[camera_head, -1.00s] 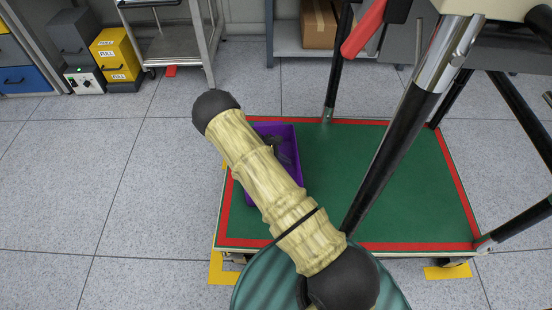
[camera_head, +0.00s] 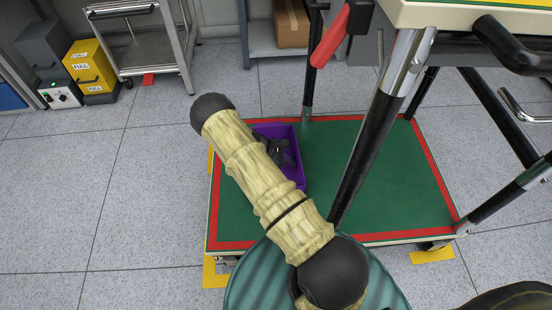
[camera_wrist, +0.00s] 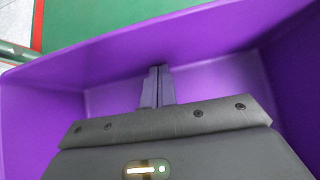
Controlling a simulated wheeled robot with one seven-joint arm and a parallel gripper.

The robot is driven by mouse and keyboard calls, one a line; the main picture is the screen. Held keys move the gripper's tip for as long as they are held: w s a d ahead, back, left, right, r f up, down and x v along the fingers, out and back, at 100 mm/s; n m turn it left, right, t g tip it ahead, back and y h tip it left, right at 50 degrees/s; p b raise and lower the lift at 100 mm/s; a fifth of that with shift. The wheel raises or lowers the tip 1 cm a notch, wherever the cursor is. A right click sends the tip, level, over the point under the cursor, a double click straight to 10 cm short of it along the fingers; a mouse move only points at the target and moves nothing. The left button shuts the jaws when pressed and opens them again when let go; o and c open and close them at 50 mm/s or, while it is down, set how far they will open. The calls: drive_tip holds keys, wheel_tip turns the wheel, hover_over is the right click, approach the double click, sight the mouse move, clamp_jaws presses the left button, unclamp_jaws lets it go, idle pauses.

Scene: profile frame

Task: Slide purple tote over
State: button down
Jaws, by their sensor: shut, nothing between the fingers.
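The purple tote (camera_head: 273,130) sits on the green, red-bordered platform (camera_head: 375,185), towards its left part. My arm hides its left and front side. My gripper (camera_head: 272,152) shows as a dark shape within the tote's outline. In the wrist view, my gripper (camera_wrist: 158,70) has its fingers together with nothing between them. It is down inside the tote (camera_wrist: 120,55), its tips close to one purple wall. Whether the tips touch that wall I cannot tell. The tote's floor looks empty where it shows.
A dark slanted post (camera_head: 365,150) rises from the platform right of the tote; another post (camera_head: 309,90) stands just behind it. A raised worktop (camera_head: 455,14) overhangs the right side. Green platform right of the tote is clear. A steel cart (camera_head: 140,50) stands back left.

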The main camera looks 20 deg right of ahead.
drive_tip(key=s+d+p, duration=0.1)
drive_tip(key=s+d, duration=0.2)
drive_tip(key=d, duration=0.6)
drive_tip(key=s+d+p, duration=0.2)
drive_tip(key=s+d, duration=0.1)
drive_tip(key=d, duration=0.7)
drive_tip(key=s+d+p, duration=0.1)
drive_tip(key=s+d, duration=0.2)
drive_tip(key=d, duration=0.6)
drive_tip(key=shift+s+d, duration=0.35)
drive_tip(key=shift+d, duration=0.05)
drive_tip(key=shift+r+p, duration=0.1)
drive_tip(key=shift+p, duration=0.2)
drive_tip(key=p+v, duration=0.7)
drive_tip(key=v, duration=0.3)
drive_tip(key=b+x, duration=0.6)
drive_tip(key=x, duration=0.3)
drive_tip(key=shift+a, duration=0.15)
drive_tip(key=shift+s+d+f+b, duration=0.1)
drive_tip(key=shift+d+f+b, duration=0.4)
drive_tip(key=shift+b, duration=0.1)
